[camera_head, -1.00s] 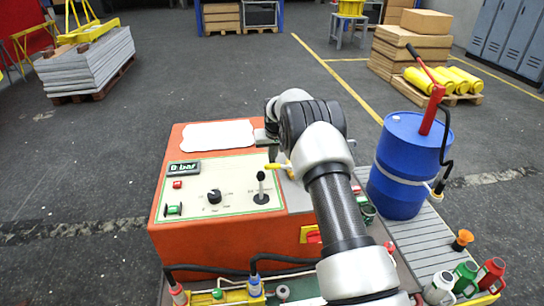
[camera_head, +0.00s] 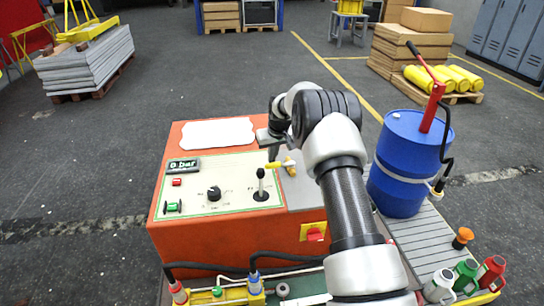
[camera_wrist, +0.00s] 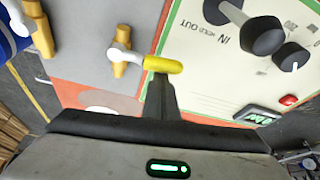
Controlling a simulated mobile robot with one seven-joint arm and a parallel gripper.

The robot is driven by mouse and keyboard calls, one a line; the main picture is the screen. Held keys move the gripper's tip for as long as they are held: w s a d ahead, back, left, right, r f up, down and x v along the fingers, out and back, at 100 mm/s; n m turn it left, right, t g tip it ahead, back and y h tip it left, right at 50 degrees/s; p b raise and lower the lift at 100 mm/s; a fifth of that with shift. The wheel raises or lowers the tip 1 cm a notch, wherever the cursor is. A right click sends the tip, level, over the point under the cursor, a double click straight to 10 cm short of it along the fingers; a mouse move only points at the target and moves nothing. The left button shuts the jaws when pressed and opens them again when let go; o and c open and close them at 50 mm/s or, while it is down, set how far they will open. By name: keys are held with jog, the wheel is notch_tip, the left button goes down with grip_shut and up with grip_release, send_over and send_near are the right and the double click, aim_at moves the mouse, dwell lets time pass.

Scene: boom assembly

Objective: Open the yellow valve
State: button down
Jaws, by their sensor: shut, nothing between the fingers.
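The yellow valve (camera_head: 275,165) is on the grey plate beside the cream control panel. Its yellow handle points left toward the panel; in the wrist view the yellow handle (camera_wrist: 162,64) points right from a white stem on a yellow-orange base. My gripper (camera_wrist: 162,84) is shut, with its dark fingers just below the handle in the wrist view. The fingertips look very close to the handle, but I cannot tell if they touch it. In the head view my gripper (camera_head: 271,150) is partly hidden behind my wrist.
The black lever (camera_head: 260,185) stands close by on the control panel (camera_head: 225,190). The panel also has a black knob (camera_head: 214,193) and a small display (camera_head: 183,166). A blue barrel (camera_head: 405,165) stands to the right of my arm.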

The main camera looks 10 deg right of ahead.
jog(key=s+n, duration=0.1)
jog(key=s+n+y, duration=0.1)
jog(key=s+n+b, duration=0.1)
jog(key=n, duration=0.1)
jog(key=shift+d+f+g, duration=0.1)
jog(key=shift+d+g, duration=0.2)
jog(key=n, duration=0.1)
jog(key=s+d+n+y, duration=0.1)
jog(key=n, duration=0.1)
jog(key=s+n+g, duration=0.1)
jog(key=shift+s+d+n+b, duration=0.2)
jog(key=shift+d+n+b, duration=0.1)
jog(key=shift+n, duration=0.1)
jog(key=n, duration=0.1)
jog(key=s+d+n+g+y, duration=0.1)
jog(key=shift+d+n, duration=0.1)
jog(key=shift+n, duration=0.2)
jog(key=d+n, duration=0.1)
jog(key=s+n+g, duration=0.1)
jog(key=n, duration=0.1)
jog(key=shift+d, duration=0.55)
jog(key=shift+s+d, duration=0.1)
jog(key=shift+d, duration=0.3)
